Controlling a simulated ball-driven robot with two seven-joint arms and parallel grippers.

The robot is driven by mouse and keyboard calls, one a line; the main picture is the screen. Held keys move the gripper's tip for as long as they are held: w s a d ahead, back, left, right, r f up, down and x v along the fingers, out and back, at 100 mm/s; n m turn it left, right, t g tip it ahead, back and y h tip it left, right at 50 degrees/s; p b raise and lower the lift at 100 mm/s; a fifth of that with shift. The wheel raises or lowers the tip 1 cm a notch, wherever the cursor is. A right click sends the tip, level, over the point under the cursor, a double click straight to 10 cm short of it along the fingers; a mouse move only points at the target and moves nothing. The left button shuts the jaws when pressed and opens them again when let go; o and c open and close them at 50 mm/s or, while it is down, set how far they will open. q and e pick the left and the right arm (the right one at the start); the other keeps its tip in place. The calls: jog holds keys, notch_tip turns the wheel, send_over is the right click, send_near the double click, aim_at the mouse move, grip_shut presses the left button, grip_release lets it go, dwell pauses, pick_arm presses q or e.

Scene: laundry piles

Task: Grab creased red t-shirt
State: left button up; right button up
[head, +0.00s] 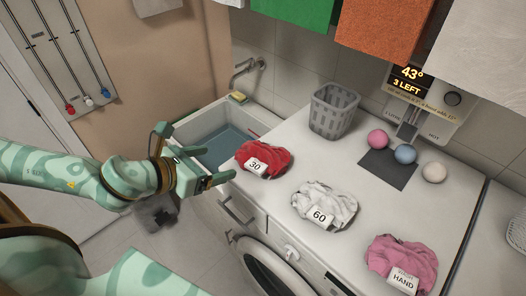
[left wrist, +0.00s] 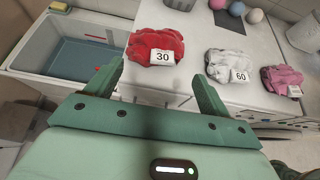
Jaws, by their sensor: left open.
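The creased red t-shirt (head: 271,156) lies crumpled on the white counter beside the sink, with a white tag marked 30 on it. It also shows in the left wrist view (left wrist: 154,42), ahead of the fingers. My left gripper (head: 224,164) is open and empty, just left of the red t-shirt, near the counter's front edge and the sink. In the left wrist view the two green fingers (left wrist: 155,90) stand apart with nothing between them. My right gripper is not in view.
A white garment (head: 325,203) tagged 60 and a pink garment (head: 405,258) tagged HAND lie to the right on the counter. A grey basket (head: 335,112) and three balls (head: 404,154) stand behind. The sink (head: 222,143) is at the left. Cloths (head: 386,30) hang above.

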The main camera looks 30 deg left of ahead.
pick_arm(q)
jog(key=p, duration=0.1)
send_near(258, 151)
jog(key=x, duration=0.4)
jog(key=shift+w+d+f, duration=0.1)
jog(key=shift+w, duration=0.05)
jog(key=p+x, duration=0.1)
jog(key=x, duration=0.3)
jog(key=shift+w+d, duration=0.1)
jog(key=shift+w, duration=0.3)
jog(key=shift+w+f, duration=0.15)
jog(key=shift+f, duration=0.1)
jog(key=c, duration=1.1)
